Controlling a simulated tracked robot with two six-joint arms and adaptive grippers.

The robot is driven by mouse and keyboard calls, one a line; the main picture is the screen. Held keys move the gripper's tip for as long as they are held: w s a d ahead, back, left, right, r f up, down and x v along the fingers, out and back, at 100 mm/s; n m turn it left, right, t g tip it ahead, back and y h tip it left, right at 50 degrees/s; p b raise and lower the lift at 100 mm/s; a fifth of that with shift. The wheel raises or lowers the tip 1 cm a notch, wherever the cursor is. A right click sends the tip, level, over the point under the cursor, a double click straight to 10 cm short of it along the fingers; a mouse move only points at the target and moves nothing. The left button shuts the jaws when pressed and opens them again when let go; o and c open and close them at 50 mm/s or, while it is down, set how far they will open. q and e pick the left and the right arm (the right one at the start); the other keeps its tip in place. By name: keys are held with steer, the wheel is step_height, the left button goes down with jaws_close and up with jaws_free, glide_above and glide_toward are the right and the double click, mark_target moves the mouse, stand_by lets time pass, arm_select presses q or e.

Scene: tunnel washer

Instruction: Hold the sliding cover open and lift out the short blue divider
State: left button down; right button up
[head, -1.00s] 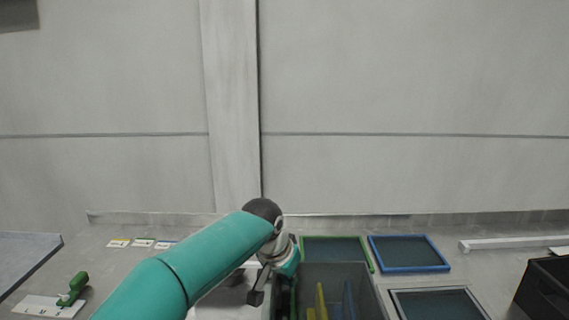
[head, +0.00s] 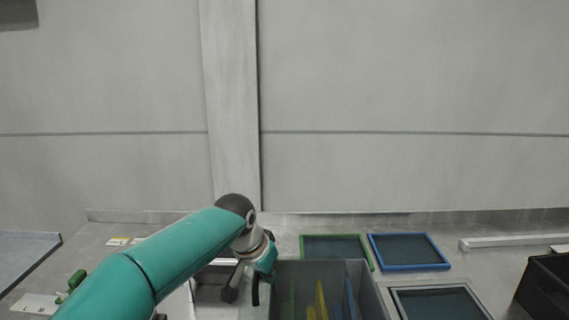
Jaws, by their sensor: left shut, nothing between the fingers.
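A grey bin (head: 374,292) stands at the bottom centre, cut off by the lower edge. A blue divider (head: 351,299) stands in it towards the right, beside yellow dividers (head: 321,298); a green one (head: 291,300) is further left. I cannot tell the blue divider's full height. My left gripper (head: 243,292) is shut and empty, pointing down just left of the bin. A pale-edged box or frame (head: 205,285) lies partly hidden behind my left arm. I cannot clearly make out the sliding cover. My right gripper is not in view.
A green-framed panel (head: 369,251) and a blue-framed panel (head: 410,266) lie behind the bin. A grey-framed panel (head: 398,305) lies right of it. A black box (head: 545,290) stands at far right, a green-handled tool (head: 76,280) at far left.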

arm_select(q)
steer(key=shift+a, duration=2.95)
steer(key=shift+a, duration=3.1)
steer(key=shift+a+p, duration=0.55)
steer(key=shift+a, duration=2.35)
